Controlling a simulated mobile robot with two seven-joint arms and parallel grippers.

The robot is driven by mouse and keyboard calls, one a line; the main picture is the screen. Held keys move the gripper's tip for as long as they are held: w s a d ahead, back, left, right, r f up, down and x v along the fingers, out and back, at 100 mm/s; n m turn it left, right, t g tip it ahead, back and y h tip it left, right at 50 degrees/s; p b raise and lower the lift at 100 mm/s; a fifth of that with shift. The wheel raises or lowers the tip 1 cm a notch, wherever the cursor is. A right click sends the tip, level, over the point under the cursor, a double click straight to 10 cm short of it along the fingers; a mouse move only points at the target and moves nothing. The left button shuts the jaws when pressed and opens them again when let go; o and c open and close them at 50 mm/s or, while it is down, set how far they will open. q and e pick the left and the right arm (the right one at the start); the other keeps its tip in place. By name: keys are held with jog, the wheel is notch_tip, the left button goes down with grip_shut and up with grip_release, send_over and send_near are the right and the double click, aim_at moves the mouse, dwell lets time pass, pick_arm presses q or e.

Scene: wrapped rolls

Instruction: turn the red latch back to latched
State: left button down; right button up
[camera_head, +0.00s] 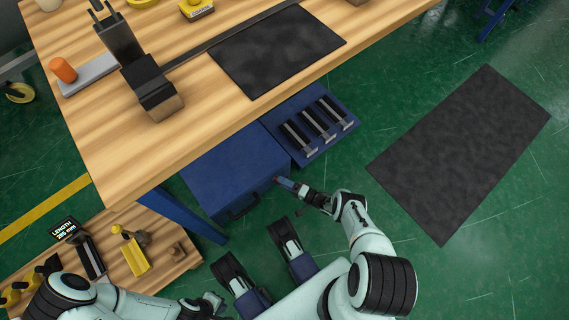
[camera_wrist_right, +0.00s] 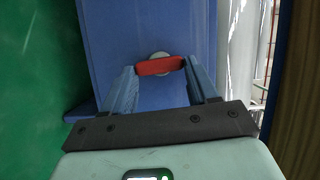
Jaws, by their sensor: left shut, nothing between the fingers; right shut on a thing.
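The red latch (camera_wrist_right: 160,66) sits on a round pale mount on the blue cabinet face (camera_wrist_right: 145,25). In the right wrist view the latch lies nearly level across the picture, with its ends between the two fingers. My right gripper (camera_head: 281,181) reaches the front of the blue cabinet (camera_head: 225,168) near its right corner and is shut on the latch. In the head view the gripper mostly hides the latch. My left gripper (camera_head: 214,300) is shut and empty, low in the head view, away from the cabinet.
The wooden workbench (camera_head: 185,130) stands over the cabinet. A blue tray with black slots (camera_head: 312,125) adjoins the cabinet on the right. A dark handle (camera_head: 243,209) is on the cabinet front. A low wooden table (camera_head: 160,268) stands at lower left. A dark mat (camera_head: 460,150) lies on open floor.

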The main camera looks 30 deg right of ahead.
jog(key=shift+m, duration=0.6)
jog(key=o, duration=1.1)
jog(key=shift+c, duration=0.2)
jog(key=shift+s, duration=0.1)
pick_arm(q)
jog(key=shift+w+d+r+p, duration=0.1)
jog(key=shift+w+r+p, duration=0.25)
jog(key=shift+w, duration=0.35)
pick_arm(e)
jog(key=v, duration=1.3)
jog(key=shift+f, duration=0.3)
